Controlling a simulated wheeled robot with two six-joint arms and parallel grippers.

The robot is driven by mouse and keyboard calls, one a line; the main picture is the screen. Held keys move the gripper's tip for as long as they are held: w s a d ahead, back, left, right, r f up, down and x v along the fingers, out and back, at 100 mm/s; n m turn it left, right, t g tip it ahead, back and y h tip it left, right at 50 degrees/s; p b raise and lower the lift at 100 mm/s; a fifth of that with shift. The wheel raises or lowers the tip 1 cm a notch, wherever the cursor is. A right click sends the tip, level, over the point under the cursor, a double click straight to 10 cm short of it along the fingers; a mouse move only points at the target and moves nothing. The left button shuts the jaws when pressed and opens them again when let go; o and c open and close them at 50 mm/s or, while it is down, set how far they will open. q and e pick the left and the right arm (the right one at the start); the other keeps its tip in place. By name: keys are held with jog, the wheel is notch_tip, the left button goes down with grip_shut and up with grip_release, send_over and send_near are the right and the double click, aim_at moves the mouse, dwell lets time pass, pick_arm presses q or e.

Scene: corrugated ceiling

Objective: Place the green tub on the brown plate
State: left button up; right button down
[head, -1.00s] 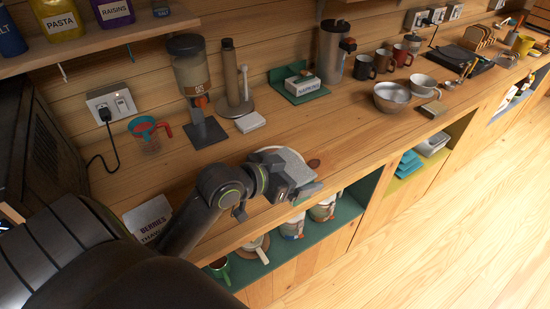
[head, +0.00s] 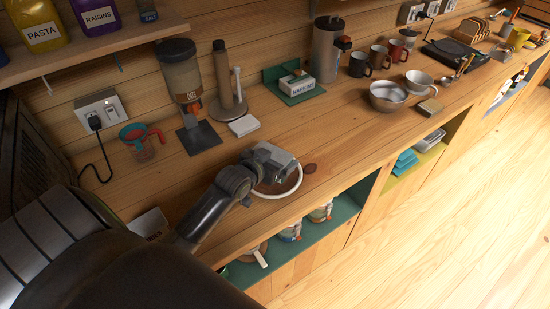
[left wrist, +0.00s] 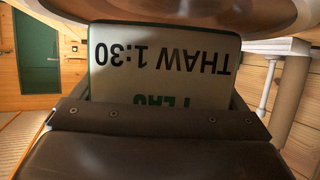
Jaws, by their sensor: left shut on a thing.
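My left gripper (head: 274,166) is shut on a tub, over the back part of the brown plate near the counter's front edge. The plate (head: 284,187) is round with a pale rim. In the left wrist view the tub (left wrist: 165,62) fills the middle, with upside-down "THAW 1:30" and green lettering on a pale label with a green edge. A brown round surface, seemingly the plate (left wrist: 190,13), spans the top of that view, close to the tub. I cannot tell whether they touch. The gripper mostly hides the tub in the head view. My right gripper is out of view.
A dispenser (head: 183,85), a paper-towel stand (head: 226,80) and a small white block (head: 243,126) stand behind. A metal bowl (head: 388,95) is to the right. Mugs stand on the green shelf (head: 345,210) below.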

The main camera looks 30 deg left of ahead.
pick_arm(q)
jog(key=shift+d+f, duration=0.1)
jog(key=shift+f, duration=0.2)
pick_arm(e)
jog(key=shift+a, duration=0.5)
pick_arm(q)
jog(key=shift+f, duration=0.2)
jog(key=shift+f, duration=0.1)
jog(key=o, duration=0.8)
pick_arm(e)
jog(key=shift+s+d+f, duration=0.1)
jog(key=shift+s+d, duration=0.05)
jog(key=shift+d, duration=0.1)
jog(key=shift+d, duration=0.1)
